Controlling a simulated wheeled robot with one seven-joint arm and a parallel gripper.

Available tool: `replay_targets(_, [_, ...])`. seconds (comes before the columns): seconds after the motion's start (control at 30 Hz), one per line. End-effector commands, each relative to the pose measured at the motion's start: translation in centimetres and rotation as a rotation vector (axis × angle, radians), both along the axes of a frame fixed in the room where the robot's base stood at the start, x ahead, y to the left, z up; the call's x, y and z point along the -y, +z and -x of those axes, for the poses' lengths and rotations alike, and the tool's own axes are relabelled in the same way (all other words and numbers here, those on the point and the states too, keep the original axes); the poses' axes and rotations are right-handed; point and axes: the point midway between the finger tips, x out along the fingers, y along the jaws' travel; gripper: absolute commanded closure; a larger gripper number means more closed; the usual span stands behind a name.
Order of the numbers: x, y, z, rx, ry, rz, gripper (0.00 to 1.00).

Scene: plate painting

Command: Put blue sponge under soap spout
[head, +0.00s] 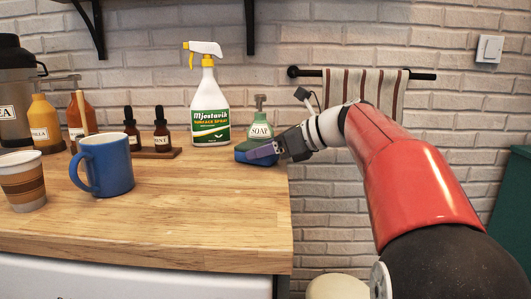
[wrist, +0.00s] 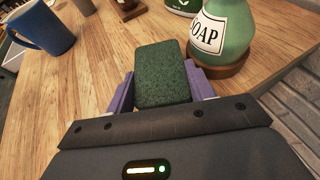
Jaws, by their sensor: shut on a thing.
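My gripper (wrist: 161,98) is shut on the sponge (wrist: 162,72), with a purple finger on each side of it. From the wrist the sponge's upper face looks dark green; in the head view the sponge (head: 241,157) shows a blue edge. It is low over the wooden counter; I cannot tell whether it touches. The green soap bottle (head: 260,133) with a grey pump spout (head: 260,99) stands close behind the sponge in the head view. In the wrist view the soap bottle (wrist: 222,35) is to the right of the sponge, on a round wooden base. The spout is outside the wrist view.
A white and green spray bottle (head: 209,105) stands left of the soap. A blue mug (head: 112,166), a paper cup (head: 22,181) and small dropper bottles (head: 162,133) are farther left. The counter (head: 200,205) is clear in front, and its right edge is close to the soap.

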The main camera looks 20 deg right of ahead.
Motion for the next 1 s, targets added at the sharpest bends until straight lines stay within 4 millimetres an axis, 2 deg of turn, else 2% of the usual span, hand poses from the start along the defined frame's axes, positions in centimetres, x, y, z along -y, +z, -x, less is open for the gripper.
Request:
replay_targets(0.37, [0.0, -0.5, 0.0, 0.001, 0.0, 0.001, 0.71])
replay_targets(0.4, [0.0, -0.5, 0.0, 0.001, 0.0, 0.001, 0.43])
replay_targets(0.47, [0.0, -0.4, 0.0, 0.001, 0.0, 0.001, 0.38])
replay_targets(0.77, [0.0, -0.2, 0.0, 0.002, 0.0, 0.001, 0.38])
replay_targets(1.0, [2.5, 1.3, 2.1, 0.004, -0.004, 0.002, 0.38])
